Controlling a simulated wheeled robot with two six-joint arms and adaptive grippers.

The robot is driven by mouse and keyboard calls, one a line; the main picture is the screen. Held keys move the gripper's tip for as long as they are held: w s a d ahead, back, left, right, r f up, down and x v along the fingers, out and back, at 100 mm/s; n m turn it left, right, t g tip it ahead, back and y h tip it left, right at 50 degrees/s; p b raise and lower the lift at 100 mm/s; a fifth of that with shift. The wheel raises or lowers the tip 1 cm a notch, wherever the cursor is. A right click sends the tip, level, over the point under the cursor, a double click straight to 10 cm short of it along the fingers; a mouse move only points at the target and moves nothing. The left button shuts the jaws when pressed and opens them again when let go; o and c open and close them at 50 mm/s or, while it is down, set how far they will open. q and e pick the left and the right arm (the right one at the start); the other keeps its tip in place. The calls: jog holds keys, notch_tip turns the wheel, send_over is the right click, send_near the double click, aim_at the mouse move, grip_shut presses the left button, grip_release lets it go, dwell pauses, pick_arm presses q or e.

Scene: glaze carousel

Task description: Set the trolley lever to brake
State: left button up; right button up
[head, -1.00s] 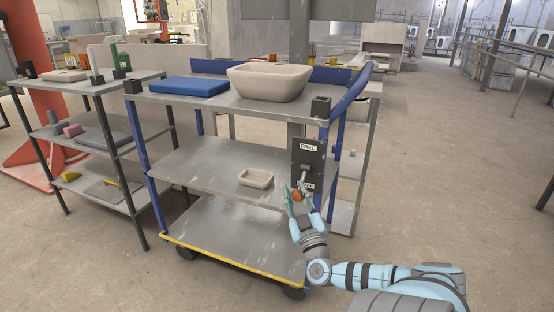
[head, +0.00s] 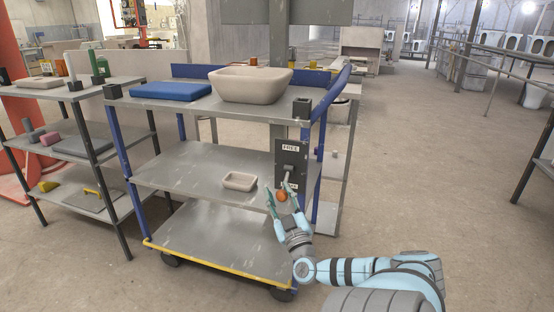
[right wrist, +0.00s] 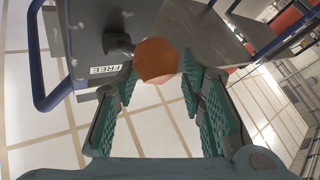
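The trolley (head: 215,172) has blue posts and grey shelves. On its right end is a dark lever plate (head: 292,158) with a FREE label at the top. A lower label is mostly covered. The lever (head: 288,177) slants down from the plate to an orange knob (head: 282,196) in front of the lower label. My right gripper (head: 283,193) is open at the knob. In the right wrist view the knob (right wrist: 157,60) lies between or just beyond the open green-padded fingers (right wrist: 158,82); I cannot tell whether they touch it. My left gripper is not in view.
The trolley carries a large basin (head: 250,84), a blue slab (head: 172,90) and a small dish (head: 240,181). A grey shelf rack (head: 78,150) stands close on the left. The floor (head: 420,180) to the right is open.

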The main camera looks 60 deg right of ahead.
jog(key=shift+s+d+f+g, duration=0.3)
jog(key=shift+f, duration=0.2)
jog(key=v, duration=1.1)
jog(key=shift+a, duration=0.45)
jog(key=shift+s+r, duration=0.1)
jog(key=shift+r, duration=0.1)
